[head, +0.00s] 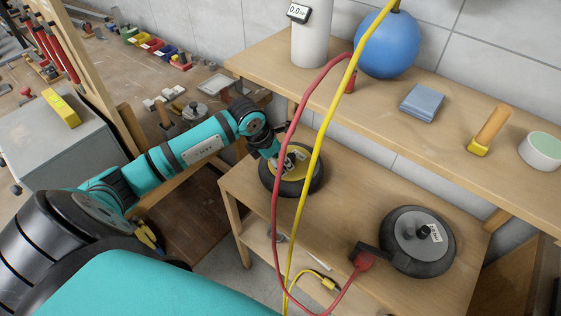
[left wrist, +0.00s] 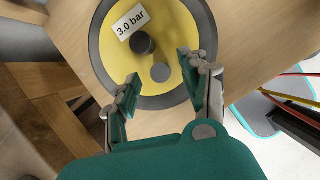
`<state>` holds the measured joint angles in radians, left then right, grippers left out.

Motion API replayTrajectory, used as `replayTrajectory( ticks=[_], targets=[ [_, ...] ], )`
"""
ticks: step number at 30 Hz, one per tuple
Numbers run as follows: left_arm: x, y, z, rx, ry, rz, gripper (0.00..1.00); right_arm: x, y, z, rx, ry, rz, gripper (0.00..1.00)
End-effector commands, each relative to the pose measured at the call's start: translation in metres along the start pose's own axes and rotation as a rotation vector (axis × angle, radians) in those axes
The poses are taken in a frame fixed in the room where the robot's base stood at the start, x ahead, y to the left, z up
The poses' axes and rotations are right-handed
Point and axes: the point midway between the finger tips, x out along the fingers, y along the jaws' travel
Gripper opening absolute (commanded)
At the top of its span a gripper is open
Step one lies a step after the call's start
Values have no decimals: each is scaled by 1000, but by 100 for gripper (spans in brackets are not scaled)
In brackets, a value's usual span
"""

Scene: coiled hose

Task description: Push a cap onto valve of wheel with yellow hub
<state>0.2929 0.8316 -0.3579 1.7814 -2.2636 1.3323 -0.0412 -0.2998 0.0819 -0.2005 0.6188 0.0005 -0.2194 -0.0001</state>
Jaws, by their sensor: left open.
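The wheel with the yellow hub (head: 292,190) lies flat on the lower wooden bench in the head view. In the left wrist view its yellow hub (left wrist: 107,62) has a "3.0 bar" label, a dark round knob (left wrist: 143,43) and a smaller grey round spot (left wrist: 160,72). I cannot tell which of these is the valve. My left gripper (head: 284,160) is over this wheel, partly covering the hub. In the left wrist view its fingers (left wrist: 161,84) are apart with nothing between them. I cannot make out a loose cap. My right gripper is not in view.
A second wheel with a grey hub (head: 405,236) lies to the right, with a red hose fitting (head: 366,261) beside it. The red hose (head: 277,200) and yellow hose (head: 309,195) hang across the view. A blue ball (head: 388,44) and blue cloth (head: 422,103) are on the upper shelf.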

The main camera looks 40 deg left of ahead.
Motion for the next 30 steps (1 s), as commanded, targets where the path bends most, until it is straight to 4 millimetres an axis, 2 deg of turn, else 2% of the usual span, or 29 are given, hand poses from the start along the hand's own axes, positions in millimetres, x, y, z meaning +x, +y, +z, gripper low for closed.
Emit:
replayTrajectory(
  ticks=[9, 15, 20, 30],
  targets=[
    [-67, 1, 0, 3, -1, 4, 46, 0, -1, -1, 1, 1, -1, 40],
    [-97, 0, 0, 1, 0, 2, 46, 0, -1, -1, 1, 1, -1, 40],
    [-107, 0, 0, 1, -1, 1, 46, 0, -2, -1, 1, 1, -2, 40],
    [-108, 0, 0, 0, 0, 0, 46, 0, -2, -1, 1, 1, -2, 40]
  ],
)
